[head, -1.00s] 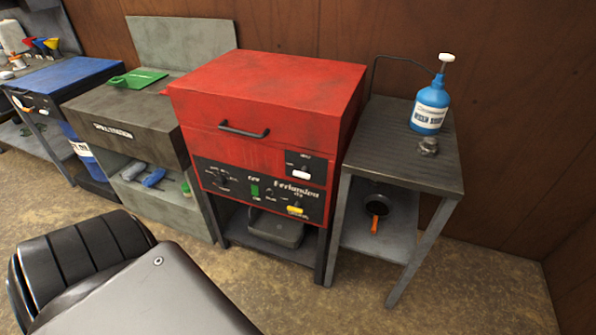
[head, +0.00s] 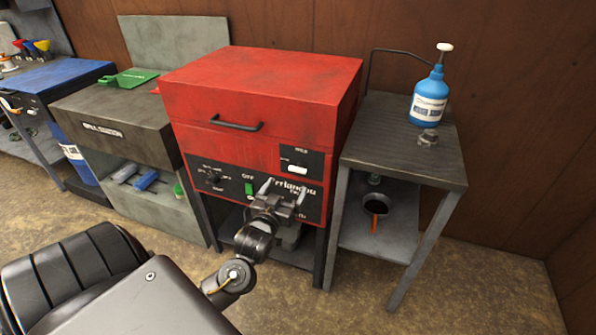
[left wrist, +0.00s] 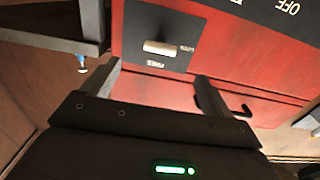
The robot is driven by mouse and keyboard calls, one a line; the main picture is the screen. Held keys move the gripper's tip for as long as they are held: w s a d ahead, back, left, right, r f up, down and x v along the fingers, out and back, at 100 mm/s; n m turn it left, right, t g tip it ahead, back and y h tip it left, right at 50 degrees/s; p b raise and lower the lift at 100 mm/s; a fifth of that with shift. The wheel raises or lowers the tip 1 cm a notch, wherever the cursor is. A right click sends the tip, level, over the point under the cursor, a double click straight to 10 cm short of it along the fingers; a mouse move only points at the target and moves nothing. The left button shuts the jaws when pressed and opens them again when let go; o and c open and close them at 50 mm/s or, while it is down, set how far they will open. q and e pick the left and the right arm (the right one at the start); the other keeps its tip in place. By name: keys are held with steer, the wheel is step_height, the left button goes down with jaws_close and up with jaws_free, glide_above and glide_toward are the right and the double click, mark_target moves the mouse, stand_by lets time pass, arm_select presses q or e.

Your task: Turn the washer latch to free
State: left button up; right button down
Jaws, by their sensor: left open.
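The red washer (head: 262,90) stands in the middle of the head view with its lid down. Its latch (head: 298,170) is a short pale bar, lying about level on a small black plate at the upper right of the front. In the left wrist view the latch (left wrist: 160,47) is pale and lies across its plate, with small lettering beside it. My left gripper (head: 285,190) is open and empty, just below the latch and in front of the washer. In the left wrist view its fingers (left wrist: 155,75) stand apart on either side of the latch, which appears beyond them. My right gripper is not in view.
The washer's lid handle (head: 237,123) is above the panel. A green switch (head: 249,189) is left of my gripper. A grey side table (head: 400,150) with a blue pump bottle (head: 429,97) stands at right. A grey cabinet (head: 115,125) stands at left.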

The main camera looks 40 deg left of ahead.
mark_target(297, 171)
arm_select(q)
steer(key=x, duration=1)
steer(key=shift+w+a, duration=0.1)
steer(key=shift+w, duration=0.1)
steer(key=c, duration=0.9)
